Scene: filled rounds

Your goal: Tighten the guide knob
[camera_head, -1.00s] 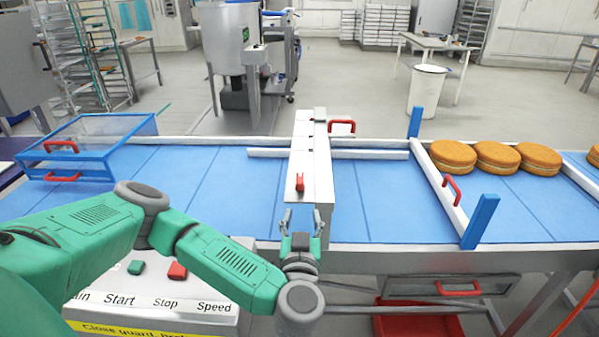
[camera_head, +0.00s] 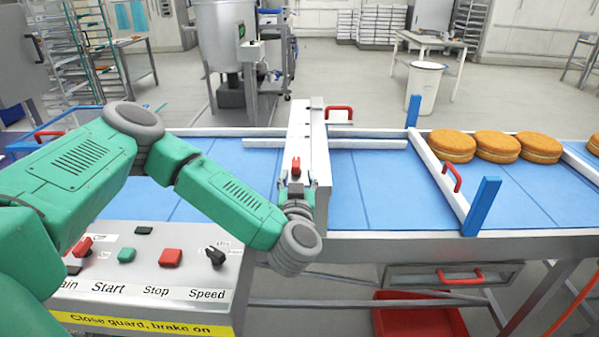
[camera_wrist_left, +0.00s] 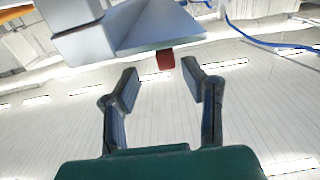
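The guide knob (camera_head: 296,167) is a small red knob on top of the white guide bridge (camera_head: 307,125) that crosses the blue conveyor. My left gripper (camera_head: 297,188) is at the near end of the bridge, just on the near side of the knob. In the left wrist view the two fingers are spread apart and empty. The red knob (camera_wrist_left: 165,60) shows there just beyond the fingertips, roughly between them, under the pale bridge (camera_wrist_left: 130,30). I see no clear contact with it. My right gripper is in neither view.
Filled rounds (camera_head: 497,146) sit on the right of the conveyor (camera_head: 400,209), behind a white rail with a red handle (camera_head: 452,177) and blue posts (camera_head: 481,206). A control panel (camera_head: 140,275) with buttons is below my left arm. A red bin (camera_head: 420,318) is under the conveyor.

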